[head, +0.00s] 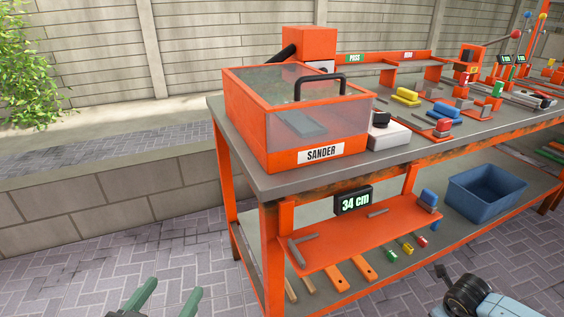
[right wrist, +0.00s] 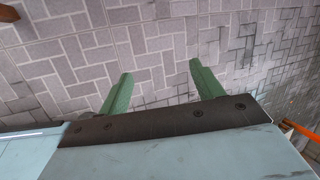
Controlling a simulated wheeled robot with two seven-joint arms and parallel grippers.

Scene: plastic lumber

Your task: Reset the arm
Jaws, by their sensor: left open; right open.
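My left gripper (head: 163,297) shows at the bottom of the head view. Its two green fingers are apart with nothing between them, over the paved floor in front of the bench. My right arm shows at the bottom right of the head view; its fingers are not visible there. In the right wrist view my right gripper (right wrist: 157,88) has its two green fingers spread apart, empty, above grey paving. Neither gripper touches the orange workbench (head: 262,186).
An orange sander box (head: 247,127) with a clear lid and black handle stands on the bench's near corner. Below it is an orange shelf (head: 345,240) with a "34 cm" display (head: 353,200). A blue bin (head: 487,194) sits on the lower shelf. The paving left of the bench is clear.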

